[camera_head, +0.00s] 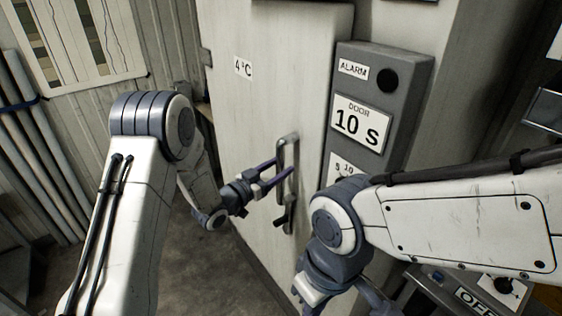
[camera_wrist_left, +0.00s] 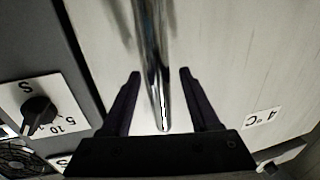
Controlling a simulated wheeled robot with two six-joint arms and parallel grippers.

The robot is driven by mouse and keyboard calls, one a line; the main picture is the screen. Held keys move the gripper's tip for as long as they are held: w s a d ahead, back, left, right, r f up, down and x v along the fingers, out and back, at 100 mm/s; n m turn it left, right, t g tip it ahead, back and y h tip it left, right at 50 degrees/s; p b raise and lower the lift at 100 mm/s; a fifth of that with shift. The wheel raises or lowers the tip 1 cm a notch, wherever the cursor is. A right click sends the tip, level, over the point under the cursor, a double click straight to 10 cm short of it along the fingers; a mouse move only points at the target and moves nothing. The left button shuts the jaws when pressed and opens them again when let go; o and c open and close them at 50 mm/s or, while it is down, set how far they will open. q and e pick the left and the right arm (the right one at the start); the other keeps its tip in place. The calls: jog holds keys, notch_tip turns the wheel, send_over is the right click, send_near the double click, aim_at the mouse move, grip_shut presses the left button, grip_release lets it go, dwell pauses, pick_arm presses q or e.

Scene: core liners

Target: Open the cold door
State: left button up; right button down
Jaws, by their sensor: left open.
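The cold door (camera_head: 290,60) is a pale panel marked 4°C, and it looks closed. Its upright metal handle (camera_head: 294,147) is on the door's right side, above a small dark latch (camera_head: 288,214). My left gripper (camera_head: 275,174) is open at the handle. In the left wrist view the shiny handle bar (camera_wrist_left: 152,45) runs between the two spread fingers (camera_wrist_left: 158,75), with a gap on each side. My right gripper (camera_head: 350,297) hangs low at the bottom edge; its fingers are partly cut off.
A grey panel (camera_head: 415,75) right of the door carries ALARM and DOOR 10 S labels and a dial (camera_wrist_left: 40,112). A box marked OFF (camera_head: 470,298) is at lower right. Pale tubes (camera_head: 35,150) stand at left. Bare floor shows below the door.

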pick_arm(q)
jog(key=shift+w+d, duration=0.3)
jog(key=shift+d, duration=0.05)
grip_shut()
jog(key=shift+a, duration=0.1)
dwell(1.1)
